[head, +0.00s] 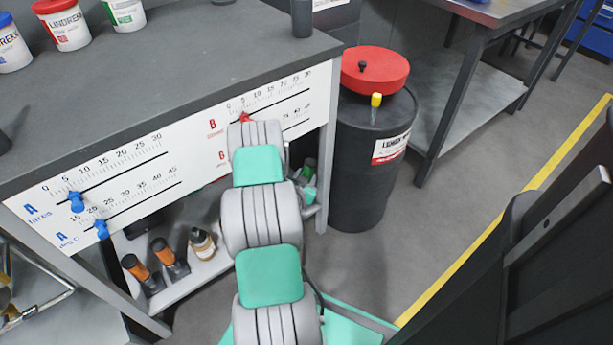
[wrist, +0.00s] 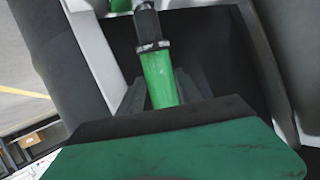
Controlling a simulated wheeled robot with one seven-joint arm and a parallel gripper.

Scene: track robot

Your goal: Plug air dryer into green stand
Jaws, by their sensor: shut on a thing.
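In the wrist view a green cylinder (wrist: 159,78) with a metal collar and a dark upper end sits between the grey fingers of my gripper (wrist: 160,98). My gripper is shut on it. I take it for the air dryer. In the head view a small green and dark piece (head: 309,167) shows beside my arm, under the bench's right end. My arm hides most of that area. A bit of green (wrist: 120,5) shows at the top edge of the wrist view, just beyond the cylinder's dark end. I cannot tell whether it is the green stand or whether they touch.
The bench (head: 180,90) has a white scale panel with blue and red sliders. A black drum (head: 368,170) with a red lid stands right of the bench.

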